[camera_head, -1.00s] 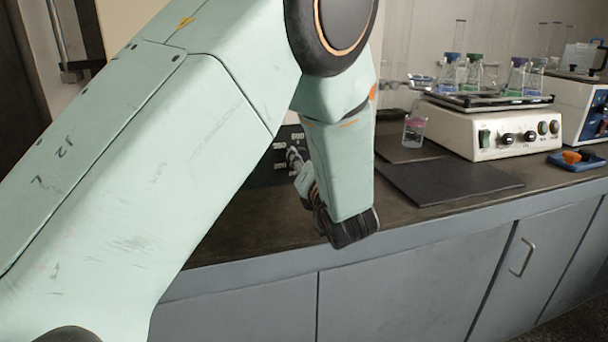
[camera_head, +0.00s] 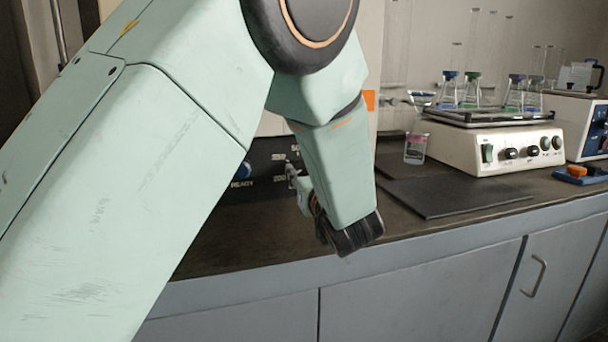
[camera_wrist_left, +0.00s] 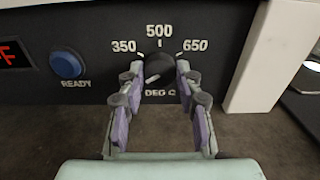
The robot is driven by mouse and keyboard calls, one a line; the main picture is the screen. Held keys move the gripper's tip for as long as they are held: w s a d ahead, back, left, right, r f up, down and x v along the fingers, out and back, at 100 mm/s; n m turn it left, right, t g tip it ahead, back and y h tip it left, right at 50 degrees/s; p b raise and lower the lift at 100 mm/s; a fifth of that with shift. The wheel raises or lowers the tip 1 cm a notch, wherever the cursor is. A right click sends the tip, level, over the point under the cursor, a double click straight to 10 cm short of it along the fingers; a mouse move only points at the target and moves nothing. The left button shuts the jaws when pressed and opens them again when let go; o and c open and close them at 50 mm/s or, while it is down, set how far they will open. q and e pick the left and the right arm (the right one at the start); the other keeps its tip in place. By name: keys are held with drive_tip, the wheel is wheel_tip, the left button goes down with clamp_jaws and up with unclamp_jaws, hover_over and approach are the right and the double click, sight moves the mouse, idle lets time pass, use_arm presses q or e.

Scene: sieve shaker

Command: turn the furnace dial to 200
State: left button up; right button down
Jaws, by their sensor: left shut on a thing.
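The furnace dial (camera_wrist_left: 160,68) is a round black knob on the dark furnace panel (camera_wrist_left: 100,30). In the left wrist view, 350, 500 and 650 are printed around it, with DEG C below. My left gripper (camera_wrist_left: 160,75) is shut on the dial, one fingertip on each side. In the head view my left gripper (camera_head: 292,174) is at the panel, beside the printed 200, and mostly hides the dial. My right gripper is not in view.
A blue READY button (camera_wrist_left: 67,64) is left of the dial, by a red display (camera_wrist_left: 14,53). In the head view, a dark mat (camera_head: 450,194), a pink-topped beaker (camera_head: 416,148) and a shaker (camera_head: 495,143) with flasks stand right of my arm on the counter.

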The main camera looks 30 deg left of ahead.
use_arm(q)
drive_tip(key=shift+r, duration=0.1)
drive_tip(key=o, duration=1.2)
drive_tip(key=shift+c, duration=0.2)
